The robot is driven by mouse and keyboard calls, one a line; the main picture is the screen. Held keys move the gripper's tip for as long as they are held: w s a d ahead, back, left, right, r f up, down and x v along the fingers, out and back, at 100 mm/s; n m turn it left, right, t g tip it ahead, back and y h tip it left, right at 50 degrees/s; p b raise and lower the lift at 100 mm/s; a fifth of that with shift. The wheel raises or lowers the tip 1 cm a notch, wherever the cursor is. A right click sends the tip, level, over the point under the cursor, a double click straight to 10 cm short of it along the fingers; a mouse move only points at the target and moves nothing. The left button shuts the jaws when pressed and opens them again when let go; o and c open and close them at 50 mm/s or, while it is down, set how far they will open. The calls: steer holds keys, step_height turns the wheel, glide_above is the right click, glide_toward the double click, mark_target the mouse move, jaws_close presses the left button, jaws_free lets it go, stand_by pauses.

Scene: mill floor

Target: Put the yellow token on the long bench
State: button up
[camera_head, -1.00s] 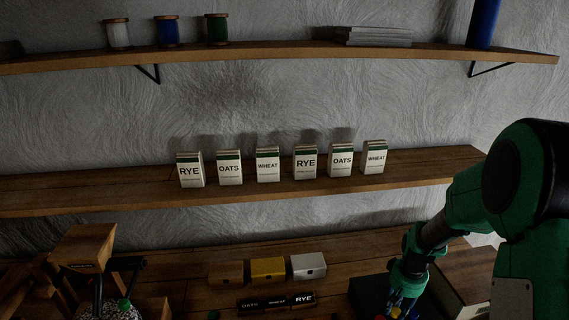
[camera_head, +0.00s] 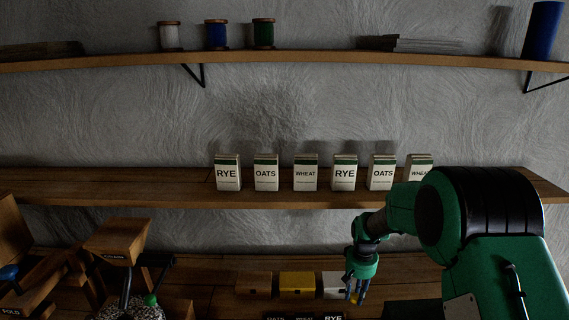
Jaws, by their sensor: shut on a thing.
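My gripper (camera_head: 356,290) is at the lower right, below the shelf of grain packets, with its fingers pointing down. It is shut on a small yellow thing at its fingertips, which looks like the yellow token (camera_head: 354,297); the fingers hide most of it. The gripper overlaps the right side of the white box in the picture. The wooden bench (camera_head: 208,288) runs along the bottom of the view. Its front part is cut off by the frame. I cannot tell the height of the token above the bench.
A brown box (camera_head: 253,284), a yellow box (camera_head: 297,284) and a white box (camera_head: 334,284) stand in a row on the bench. Dark labels (camera_head: 303,317) show in front. A wooden mill (camera_head: 118,240) stands left. Several grain packets (camera_head: 305,174) line the shelf (camera_head: 120,187) above.

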steer(key=a, duration=0.1)
steer(key=w+a, duration=0.2)
steer(key=shift+a+f, duration=0.3)
steer(key=shift+a, duration=0.1)
step_height(320, 180, up, 4)
steer(key=m+p, duration=0.1)
steer(key=p, duration=0.2)
glide_above(393, 312)
steer(key=s+a, duration=0.3)
steer(key=s, duration=0.1)
steer(key=shift+m, duration=0.4)
steer(key=s+d, duration=0.1)
steer(key=s, duration=0.1)
steer(key=s+d+r+p, duration=0.1)
steer(key=s+d, duration=0.1)
steer(key=s, duration=0.1)
steer(key=s+d, duration=0.1)
steer(key=s, duration=0.2)
steer(key=shift+s+d+r+p, duration=0.2)
steer(key=shift+d+r+p, duration=0.1)
steer(key=shift+d+p, duration=0.1)
steer(key=s+d+r+p, duration=0.1)
steer(key=s+d, duration=0.1)
steer(key=s, duration=0.7)
steer(key=shift+s+d+m+p, duration=0.2)
steer(key=shift+d+m+p, duration=0.1)
steer(key=shift+d+m, duration=0.1)
